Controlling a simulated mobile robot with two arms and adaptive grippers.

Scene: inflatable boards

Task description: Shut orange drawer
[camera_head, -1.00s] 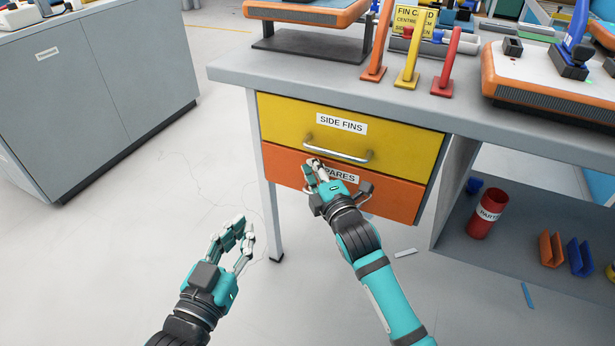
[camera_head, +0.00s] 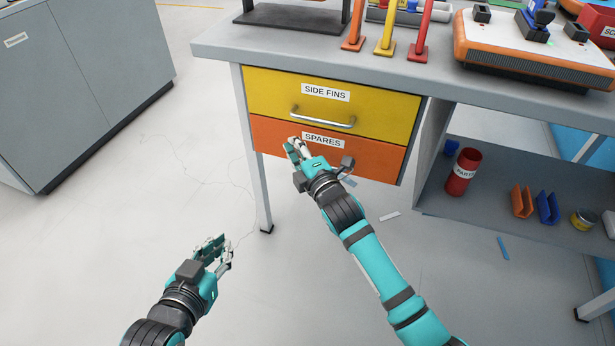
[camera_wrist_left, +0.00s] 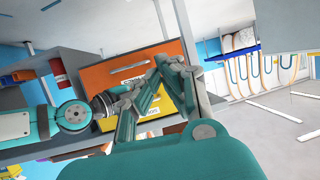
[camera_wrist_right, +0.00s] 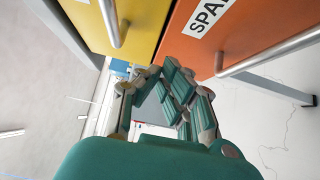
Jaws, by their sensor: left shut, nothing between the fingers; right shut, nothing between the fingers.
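The orange drawer (camera_head: 375,161), labelled SPARES, sits directly below the yellow drawer (camera_head: 385,112) labelled SIDE FINS. In the head view its front looks about level with the yellow one; I cannot tell whether a small gap exists. My right gripper (camera_head: 294,147) is shut and empty in front of the orange front's left part, hiding its handle there. The right wrist view shows the orange drawer (camera_wrist_right: 235,35) and its handle (camera_wrist_right: 270,55) close to the fingers; contact is unclear. My left gripper (camera_head: 218,245) is shut and empty, low and left of the desk.
The grey desk (camera_head: 215,48) has a leg (camera_head: 256,165) left of the drawers. A shelf to the right holds a red PARTS container (camera_head: 463,172) and small holders. A grey cabinet (camera_head: 75,90) stands far left. The floor between cabinet and desk is mostly clear.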

